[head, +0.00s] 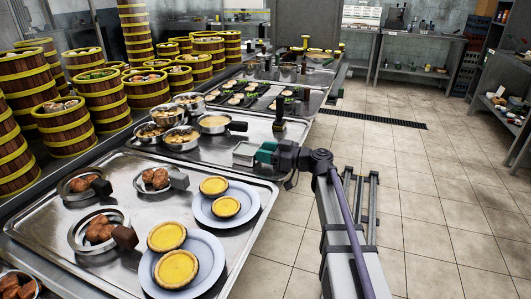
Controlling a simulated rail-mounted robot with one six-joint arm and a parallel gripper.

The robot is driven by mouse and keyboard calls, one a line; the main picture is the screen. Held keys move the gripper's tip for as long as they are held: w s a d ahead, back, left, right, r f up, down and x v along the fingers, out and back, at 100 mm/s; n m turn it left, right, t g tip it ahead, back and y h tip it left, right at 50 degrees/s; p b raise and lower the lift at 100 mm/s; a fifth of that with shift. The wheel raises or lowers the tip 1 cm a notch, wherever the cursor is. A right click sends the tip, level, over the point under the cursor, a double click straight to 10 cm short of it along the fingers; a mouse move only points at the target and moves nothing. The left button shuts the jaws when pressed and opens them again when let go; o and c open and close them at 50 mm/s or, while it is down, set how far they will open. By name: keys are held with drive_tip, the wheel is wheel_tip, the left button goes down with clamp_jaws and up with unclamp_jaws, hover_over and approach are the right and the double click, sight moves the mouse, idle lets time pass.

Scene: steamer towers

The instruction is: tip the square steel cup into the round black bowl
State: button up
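My gripper (257,153), teal and dark, reaches left over the right edge of the steel counter, near the middle of the head view. A small boxy silver shape, which looks like the square steel cup (243,156), is right at its tip. The fingers are too small to make out, so I cannot tell whether they are closed on the cup or only beside it. The cup looks about upright; its contents are not clear. I cannot pick out a round black bowl in this view.
A large tray (150,158) in front holds plates of yellow tarts (176,268) and metal dishes of brown food. Several steel bowls (181,138) stand left of my gripper. A dark upright object (279,128) stands just behind it. Steamer towers (68,127) line the left. The tiled floor at right is clear.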

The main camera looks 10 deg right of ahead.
drive_tip(key=shift+o, duration=1.1)
drive_tip(key=v, duration=1)
drive_tip(key=shift+s+d, duration=0.3)
drive_tip(key=shift+r, duration=0.1)
drive_tip(key=o, duration=0.8)
